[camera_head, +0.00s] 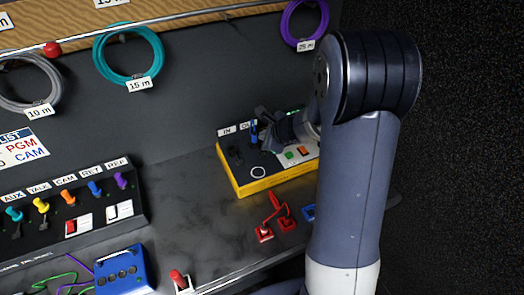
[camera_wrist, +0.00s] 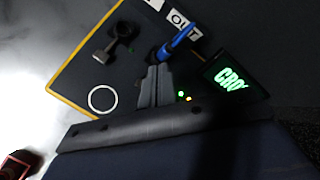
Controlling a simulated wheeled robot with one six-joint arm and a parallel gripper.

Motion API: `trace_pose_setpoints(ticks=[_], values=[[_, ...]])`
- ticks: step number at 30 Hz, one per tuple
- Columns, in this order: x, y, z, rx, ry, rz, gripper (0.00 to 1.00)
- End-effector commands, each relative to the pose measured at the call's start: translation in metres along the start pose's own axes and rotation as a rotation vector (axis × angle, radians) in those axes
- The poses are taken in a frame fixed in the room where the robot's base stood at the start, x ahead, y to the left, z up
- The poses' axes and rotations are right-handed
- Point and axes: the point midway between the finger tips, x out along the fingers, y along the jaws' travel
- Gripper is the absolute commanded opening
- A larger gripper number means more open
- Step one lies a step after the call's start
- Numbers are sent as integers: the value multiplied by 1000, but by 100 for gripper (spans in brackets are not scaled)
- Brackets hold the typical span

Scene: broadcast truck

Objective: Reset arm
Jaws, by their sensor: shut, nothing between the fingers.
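My arm reaches over the counter from the right in the head view. My gripper (camera_head: 268,132) is above the yellow-edged tester box (camera_head: 262,188), close to its back row of sockets. In the wrist view my gripper (camera_wrist: 156,74) shows its fingers together with nothing held. A blue plug (camera_wrist: 178,42) stands at the OUT label, just beyond the fingertips; I cannot tell whether they touch it. A black connector (camera_wrist: 116,40) sits to its left. A screen (camera_wrist: 230,82) at right shows green letters, partly cut off as "CRO".
Red connectors (camera_head: 277,212) lie on the counter in front of the tester box. A panel of coloured plugs (camera_head: 70,205) and a blue box (camera_head: 122,272) are at left. Coiled cables, including a teal one (camera_head: 128,55), hang on the back wall. The middle counter is clear.

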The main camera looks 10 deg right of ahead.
Motion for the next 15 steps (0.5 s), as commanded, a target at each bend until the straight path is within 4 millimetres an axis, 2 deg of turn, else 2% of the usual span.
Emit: trace_pose_setpoints(ticks=[8,15], values=[[2,1,-1,0,0,0,0],[12,9,-9,-1,0,1,0]])
